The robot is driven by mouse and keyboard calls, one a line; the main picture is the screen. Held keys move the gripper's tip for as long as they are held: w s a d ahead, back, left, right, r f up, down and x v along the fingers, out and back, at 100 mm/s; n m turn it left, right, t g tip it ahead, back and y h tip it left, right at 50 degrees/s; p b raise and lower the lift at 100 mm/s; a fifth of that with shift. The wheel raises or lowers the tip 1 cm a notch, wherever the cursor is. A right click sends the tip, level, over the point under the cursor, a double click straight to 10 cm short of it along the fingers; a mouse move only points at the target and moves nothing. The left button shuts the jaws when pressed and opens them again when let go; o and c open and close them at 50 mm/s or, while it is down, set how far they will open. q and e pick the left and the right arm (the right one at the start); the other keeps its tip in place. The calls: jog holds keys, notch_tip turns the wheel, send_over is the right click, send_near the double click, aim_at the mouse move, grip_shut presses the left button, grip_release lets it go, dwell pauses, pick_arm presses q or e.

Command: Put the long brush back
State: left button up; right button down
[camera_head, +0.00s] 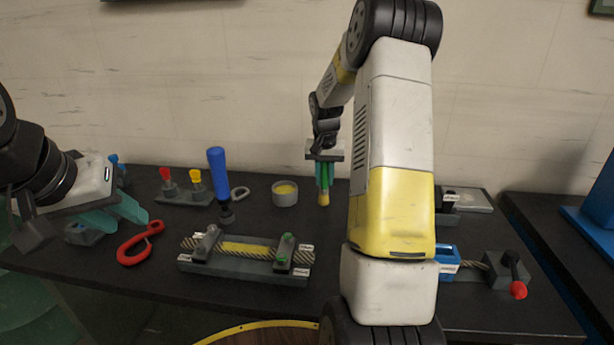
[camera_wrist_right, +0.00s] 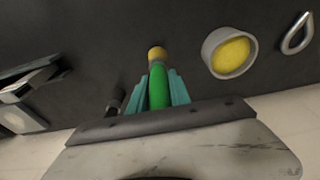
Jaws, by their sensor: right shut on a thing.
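My right gripper (camera_head: 323,182) is shut on the long brush, which has a green handle and a yellow tip (camera_head: 323,199). The brush points down over the back middle of the black table, right of a grey cup. In the right wrist view the green handle (camera_wrist_right: 158,88) sits between the teal fingers (camera_wrist_right: 160,90), with the yellow tip beyond them. I cannot tell whether the tip touches the table. My left gripper (camera_head: 132,224) is at the left side of the table, its teal fingers apart and empty.
The grey cup (camera_head: 285,200) holds something yellow. A fixture with a rope or chain (camera_head: 240,268) stands in front. My right arm hides part of the table.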

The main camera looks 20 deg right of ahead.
jog(key=shift+f, duration=0.65)
jog(key=shift+f, duration=0.1)
jog(key=c, duration=1.2)
grip_release()
jog(key=s+a+r+n+t, duration=0.1)
jog(key=s+a+r, duration=0.25)
jog(key=r, duration=0.55)
jog(key=s+a+r, duration=0.2)
jog(key=s+r, duration=0.2)
jog(key=r, duration=0.5)
jog(key=s+a+n+t+y, duration=0.1)
jog(key=s+a, duration=0.2)
jog(key=s, duration=0.4)
jog(key=s+a+r+n+t+y, duration=0.1)
jog(key=s+a, duration=0.3)
jog(key=s, duration=0.4)
jog(key=s+a+n+t+y, duration=0.1)
jog(key=s+a, duration=0.3)
jog(key=s, duration=0.4)
jog(key=shift+s+r+n, duration=0.1)
jog(key=shift+r+n, duration=0.3)
jog(key=shift+n, duration=0.4)
